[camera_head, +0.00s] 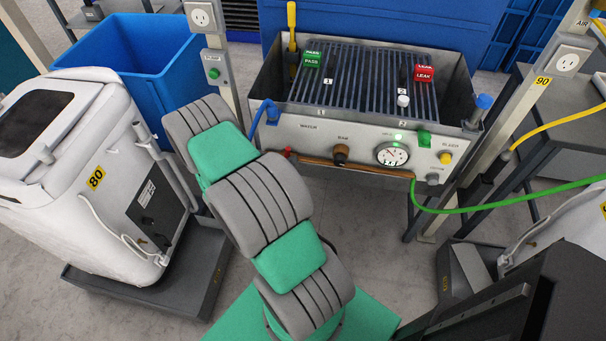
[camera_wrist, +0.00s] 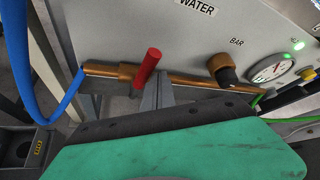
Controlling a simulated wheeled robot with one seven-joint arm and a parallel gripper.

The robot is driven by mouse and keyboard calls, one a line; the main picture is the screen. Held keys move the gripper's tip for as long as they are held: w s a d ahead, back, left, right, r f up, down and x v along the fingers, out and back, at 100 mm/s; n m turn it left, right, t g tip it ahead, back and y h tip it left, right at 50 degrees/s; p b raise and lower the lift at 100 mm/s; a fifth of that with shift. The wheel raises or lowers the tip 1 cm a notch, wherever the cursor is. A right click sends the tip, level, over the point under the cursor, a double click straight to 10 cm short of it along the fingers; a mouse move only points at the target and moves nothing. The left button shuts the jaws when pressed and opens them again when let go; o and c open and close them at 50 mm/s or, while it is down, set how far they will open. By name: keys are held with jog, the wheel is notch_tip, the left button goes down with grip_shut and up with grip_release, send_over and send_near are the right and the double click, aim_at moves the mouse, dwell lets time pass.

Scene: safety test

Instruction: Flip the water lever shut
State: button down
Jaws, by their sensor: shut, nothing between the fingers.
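The water lever has a red handle (camera_wrist: 147,67) on a copper pipe (camera_wrist: 196,80), below the WATER label. In the wrist view the handle sticks out from the pipe, slanting up and to the right. In the head view a small part of the red lever (camera_head: 288,152) shows at the left of the panel's lower edge. My gripper (camera_wrist: 160,88) is shut and empty, its grey fingertips close beside the lever's lower right side. I cannot tell whether they touch it. My arm hides the gripper in the head view.
A blue hose (camera_wrist: 22,70) joins the pipe's left end. A brown BAR knob (camera_wrist: 220,66) and a round gauge (camera_wrist: 271,68) sit to the right. The grey tank (camera_head: 262,92) holds a rack with PASS and LEAK blocks. A white machine (camera_head: 75,215) stands at left.

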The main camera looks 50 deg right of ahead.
jog(key=shift+w+a+r, duration=0.2)
jog(key=shift+w+r, duration=0.05)
jog(key=shift+w, duration=0.4)
jog(key=shift+w+a, duration=0.2)
jog(key=shift+w, duration=0.25)
jog(key=shift+r+p, duration=0.1)
jog(key=shift+p, duration=0.2)
jog(key=s+d+p, duration=0.1)
jog(key=s, duration=0.3)
jog(key=a, duration=0.9)
jog(key=shift+s+a+f+b, duration=0.25)
jog(key=shift+s+a+b, duration=0.05)
jog(key=shift+s+b, duration=0.1)
